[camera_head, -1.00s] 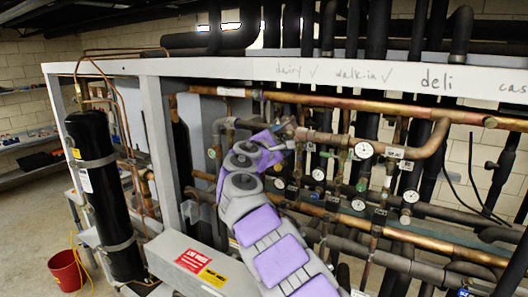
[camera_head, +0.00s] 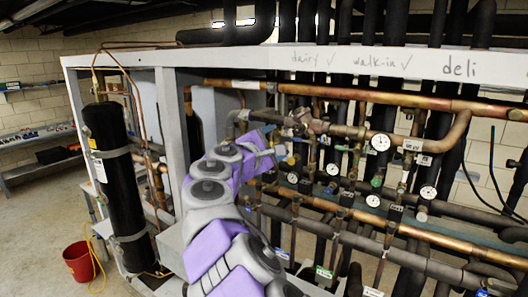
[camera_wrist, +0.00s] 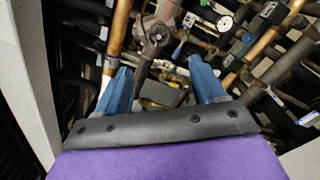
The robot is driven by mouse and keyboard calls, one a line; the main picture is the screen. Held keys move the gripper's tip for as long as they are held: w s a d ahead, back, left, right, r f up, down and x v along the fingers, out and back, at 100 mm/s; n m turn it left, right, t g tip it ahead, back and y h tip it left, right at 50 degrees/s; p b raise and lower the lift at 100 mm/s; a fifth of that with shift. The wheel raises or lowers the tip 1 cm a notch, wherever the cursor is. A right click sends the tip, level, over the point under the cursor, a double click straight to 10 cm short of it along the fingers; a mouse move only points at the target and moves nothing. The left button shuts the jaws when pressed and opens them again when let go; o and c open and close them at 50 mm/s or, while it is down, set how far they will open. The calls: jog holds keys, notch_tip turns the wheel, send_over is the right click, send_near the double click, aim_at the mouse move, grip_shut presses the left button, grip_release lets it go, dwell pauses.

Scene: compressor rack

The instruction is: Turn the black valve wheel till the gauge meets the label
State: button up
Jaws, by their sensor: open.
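My gripper (camera_wrist: 163,88) shows in the wrist view with two blue fingers spread apart and nothing held between them. Copper pipes and a dull metal valve fitting (camera_wrist: 155,35) lie beyond the fingertips. In the head view my gripper (camera_head: 272,147) is at the left part of the pipework, partly hidden by my arm. A white-faced round gauge (camera_head: 380,142) is on the upper pipes, with a white label (camera_head: 412,145) beside it. One gauge (camera_wrist: 226,22) shows in the wrist view. Their readings are too small to read. I cannot make out the black valve wheel clearly.
A white frame beam (camera_head: 350,62) with handwritten names crosses above the pipes, and a white post (camera_head: 174,140) stands left of my arm. A tall black cylinder (camera_head: 115,165) and a red bucket (camera_head: 78,262) are at the left. Floor at far left is clear.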

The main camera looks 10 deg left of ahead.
jog(key=v, duration=0.4)
jog(key=shift+s+a+f, duration=0.1)
jog(key=shift+s, duration=0.15)
jog(key=s+d+f+m+g+h+b, duration=0.1)
jog(key=s+d+f+m+g+b, duration=0.25)
jog(key=d, duration=0.65)
jog(key=s+d+f+m+g+h+b, duration=0.1)
jog(key=s+d+f+m+g+b, duration=0.25)
jog(key=d, duration=0.75)
jog(key=s+d+f+m+g+h+b, duration=0.1)
jog(key=s+d+f+m+g, duration=0.15)
jog(key=d+f+m, duration=0.55)
jog(key=s+d+f+m+g+y+b, duration=0.15)
jog(key=s+d+f+g+b, duration=0.25)
jog(key=s+d+f, duration=0.6)
jog(key=s+a+f+m+g+y+b, duration=0.2)
jog(key=s+a+f+y+b, duration=0.1)
jog(key=s+f, duration=0.9)
jog(key=s+a+f+m+g+y+b, duration=0.2)
jog(key=s+a+f, duration=0.4)
jog(key=s+f, duration=0.6)
jog(key=s+g+y+b, duration=0.1)
jog(key=s+y+b, duration=0.1)
jog(key=shift+s+a+y, duration=0.3)
jog(key=shift+s+y, duration=0.05)
